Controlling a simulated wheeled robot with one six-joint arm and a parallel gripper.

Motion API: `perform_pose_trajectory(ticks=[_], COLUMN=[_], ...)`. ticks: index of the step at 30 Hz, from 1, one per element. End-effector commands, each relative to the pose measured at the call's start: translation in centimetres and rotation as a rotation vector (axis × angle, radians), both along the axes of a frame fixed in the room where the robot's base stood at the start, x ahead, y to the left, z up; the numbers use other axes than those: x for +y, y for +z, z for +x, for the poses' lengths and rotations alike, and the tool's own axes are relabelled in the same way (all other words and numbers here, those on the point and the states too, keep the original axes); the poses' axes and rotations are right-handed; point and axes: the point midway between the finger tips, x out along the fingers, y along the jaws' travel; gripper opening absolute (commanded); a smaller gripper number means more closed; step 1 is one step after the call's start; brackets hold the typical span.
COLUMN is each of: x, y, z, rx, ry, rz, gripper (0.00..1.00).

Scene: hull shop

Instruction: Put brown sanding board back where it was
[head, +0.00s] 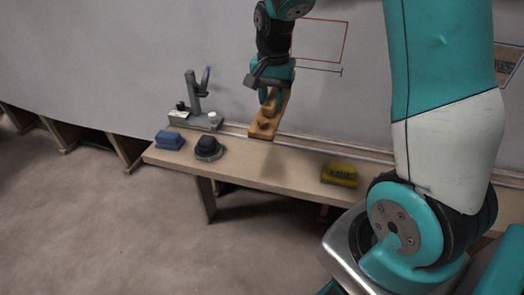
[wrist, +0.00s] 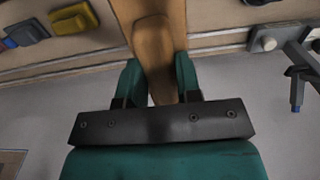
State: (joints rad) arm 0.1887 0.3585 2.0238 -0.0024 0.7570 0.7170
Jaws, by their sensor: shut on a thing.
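The brown sanding board (head: 264,127), a flat wooden board with raised grips on top, hangs from my gripper (head: 271,97) over the bench in the head view. My gripper is shut on one of its grips. In the wrist view the board (wrist: 174,14) runs away from my gripper (wrist: 158,80), with the fingers on both sides of the grip. Whether the board's lower end touches the bench is hard to tell; it appears raised above it.
The narrow bench (head: 260,165) holds a grey stand (head: 195,105), a blue block (head: 169,140), a black round-topped tool (head: 208,148) and a yellow block (head: 340,175). Bare bench lies between the black tool and yellow block. A pale wall (head: 130,60) rises close behind.

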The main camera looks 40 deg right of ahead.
Motion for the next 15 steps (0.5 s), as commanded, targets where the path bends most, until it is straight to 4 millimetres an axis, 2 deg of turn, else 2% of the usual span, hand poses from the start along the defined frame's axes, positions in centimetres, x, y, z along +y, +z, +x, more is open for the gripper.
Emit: perform_pose_trajectory(ticks=[1,9,12,15], x=[0.0,-0.2,-0.3,-0.3], y=[-1.8,-9.5,-11.7,-13.2], z=[-0.2,-0.2,-0.2,-0.2], rx=[0.007,0.006,0.006,0.003], ry=[0.000,-0.005,-0.006,-0.006], rz=[0.001,0.001,0.001,0.000], gripper=[0.11,0.11,0.11,0.11])
